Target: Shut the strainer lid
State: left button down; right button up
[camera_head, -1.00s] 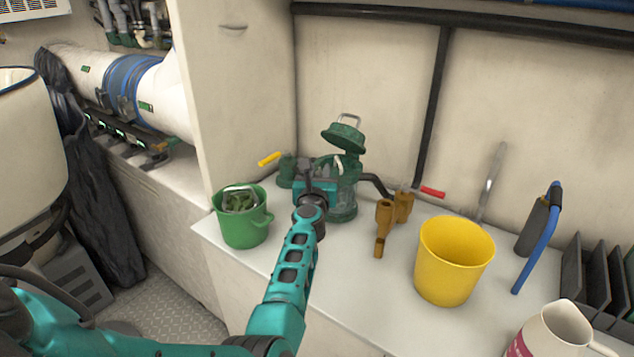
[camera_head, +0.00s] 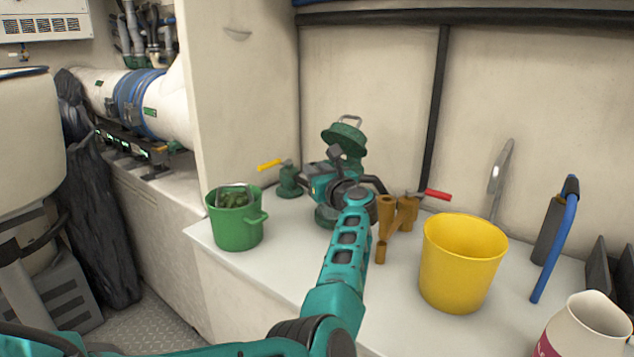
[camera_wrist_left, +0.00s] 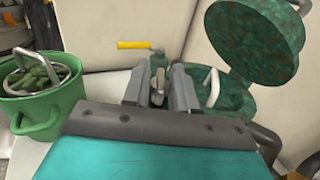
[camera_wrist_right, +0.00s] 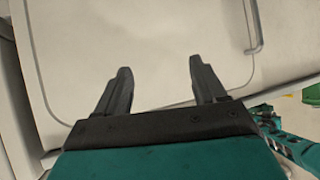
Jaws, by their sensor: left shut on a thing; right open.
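The strainer is a green housing whose base (camera_head: 326,217) shows below my left gripper; its open rim (camera_wrist_left: 235,98) shows in the left wrist view. Its round green lid (camera_head: 345,134) stands raised and tilted at the back, with a metal loop on top; its mottled face also shows in the left wrist view (camera_wrist_left: 255,42). My left gripper (camera_wrist_left: 157,85) is in front of and beside the housing, below the lid. Its fingers are closed on a small pale metal piece that I cannot identify. My right gripper (camera_wrist_right: 157,85) is open and empty, away from the strainer, facing a pale panel.
A green bucket (camera_head: 237,228) with weed inside stands left on the white counter. A yellow-handled valve (camera_head: 288,180) is behind it. Brown pipe fittings (camera_head: 387,212), a red handle (camera_head: 437,194), a yellow bucket (camera_head: 460,270) and a blue-handled tool (camera_head: 560,235) stand to the right.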

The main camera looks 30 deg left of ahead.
jog(key=shift+w+a+r, duration=0.1)
jog(key=shift+a, duration=0.1)
pick_arm(q)
jog(key=c, duration=1)
grip_release()
jog(key=shift+c, duration=0.2)
jog(key=shift+d, duration=0.1)
pick_arm(e)
jog(key=shift+d, duration=0.1)
